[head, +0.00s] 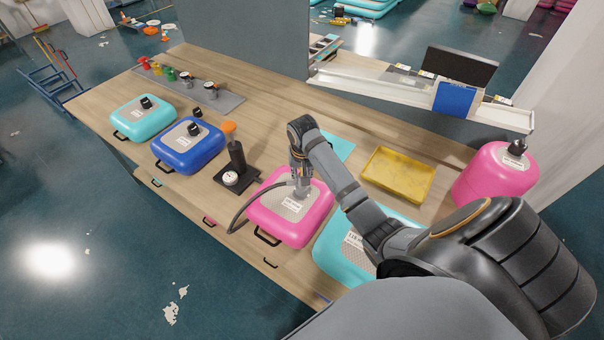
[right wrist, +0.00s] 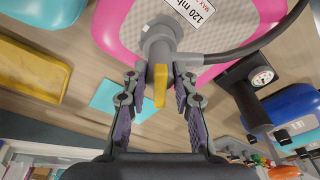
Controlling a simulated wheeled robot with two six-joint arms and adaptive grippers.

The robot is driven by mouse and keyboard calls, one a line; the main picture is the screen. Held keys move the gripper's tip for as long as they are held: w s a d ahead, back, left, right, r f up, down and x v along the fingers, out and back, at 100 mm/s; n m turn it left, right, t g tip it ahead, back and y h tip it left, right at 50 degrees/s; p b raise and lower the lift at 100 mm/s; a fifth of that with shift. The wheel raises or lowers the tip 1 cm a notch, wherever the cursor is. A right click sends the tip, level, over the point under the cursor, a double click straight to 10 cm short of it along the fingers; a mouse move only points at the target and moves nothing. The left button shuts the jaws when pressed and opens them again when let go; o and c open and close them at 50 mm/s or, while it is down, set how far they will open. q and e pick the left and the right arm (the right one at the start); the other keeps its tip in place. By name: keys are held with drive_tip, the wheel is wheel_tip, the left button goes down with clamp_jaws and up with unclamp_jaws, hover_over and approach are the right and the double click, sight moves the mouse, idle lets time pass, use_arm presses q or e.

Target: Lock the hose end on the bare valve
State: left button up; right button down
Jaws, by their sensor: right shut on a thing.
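My right gripper (head: 300,178) points down over the pink pad (head: 271,225) and is shut on the grey hose end (right wrist: 160,42). A yellow lever (right wrist: 160,86) on the hose end sticks out between my fingers in the right wrist view. The hose end stands about upright at the pad's top, by the 120 mb label. No bare valve shows on the pink pad; whatever is under the hose end is hidden, and I cannot tell if it is locked. The dark hose (head: 238,208) curves off left over the pad's edge. My left gripper is not in view.
A blue pad (head: 183,154) and a turquoise pad (head: 140,122), both with black caps, lie left. A gauge stand (head: 238,165) is close left. A large turquoise pad (head: 328,246) lies partly under my arm. A yellow tray (head: 398,175) and pink cylinder (head: 487,180) stand right.

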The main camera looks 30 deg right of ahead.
drive_tip(key=m, duration=0.4)
drive_tip(key=shift+h, duration=0.3)
drive_tip(key=c, duration=1)
unclamp_jaws()
drive_tip(key=r, duration=0.5)
drive_tip(key=a+r, duration=0.1)
drive_tip(key=r, duration=0.1)
drive_tip(key=shift+s+r, duration=0.25)
drive_tip(key=shift+s, duration=0.1)
